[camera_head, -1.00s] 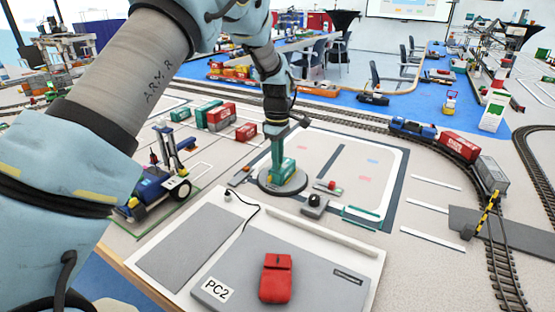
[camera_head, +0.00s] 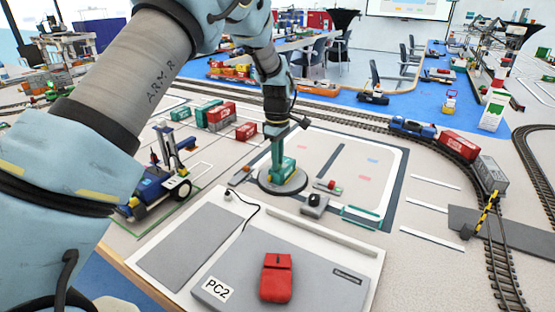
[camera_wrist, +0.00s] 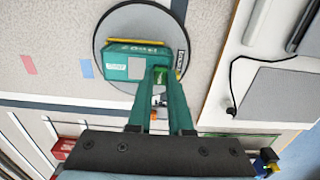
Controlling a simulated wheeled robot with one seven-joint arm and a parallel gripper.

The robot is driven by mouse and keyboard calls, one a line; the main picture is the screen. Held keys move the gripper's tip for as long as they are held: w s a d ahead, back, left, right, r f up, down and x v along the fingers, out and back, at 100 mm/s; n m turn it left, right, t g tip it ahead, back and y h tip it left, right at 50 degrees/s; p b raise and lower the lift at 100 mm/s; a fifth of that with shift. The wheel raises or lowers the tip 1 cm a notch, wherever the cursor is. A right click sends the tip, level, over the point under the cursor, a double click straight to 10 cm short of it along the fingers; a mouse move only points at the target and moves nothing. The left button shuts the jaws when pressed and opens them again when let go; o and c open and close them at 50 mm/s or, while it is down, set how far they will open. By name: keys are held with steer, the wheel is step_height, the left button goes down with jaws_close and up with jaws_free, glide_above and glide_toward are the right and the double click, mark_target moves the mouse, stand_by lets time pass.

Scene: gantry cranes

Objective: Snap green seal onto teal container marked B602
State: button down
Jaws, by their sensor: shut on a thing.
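The teal container (camera_wrist: 115,65) sits on a round grey disc (camera_wrist: 106,27) in the wrist view, with upside-down white lettering that looks like B602, and a yellow strip along its far edge. In the head view the container (camera_head: 289,168) stands on the disc (camera_head: 299,186), partly behind my gripper. My gripper (camera_wrist: 161,82) points at the container's near end, with its teal fingers shut on a small green seal (camera_wrist: 160,74). The seal is right at the container's end; I cannot tell whether it touches. In the head view my gripper (camera_head: 277,172) hides the seal.
A blue vehicle (camera_head: 155,190) stands at left, and red and teal containers (camera_head: 222,115) stand behind. A grey mouse-like object (camera_head: 314,203) is near the disc. The mat at right is mostly clear.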

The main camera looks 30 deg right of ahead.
steer(key=shift+f, duration=0.25)
stand_by(0.7)
steer(key=c, duration=0.8)
jaws_free()
steer(key=shift+o, duration=0.5)
steer(key=o, duration=0.4)
steer(key=shift+r, duration=0.1)
steer(key=shift+r+p, duration=2.4)
steer(key=shift+r, duration=1.05)
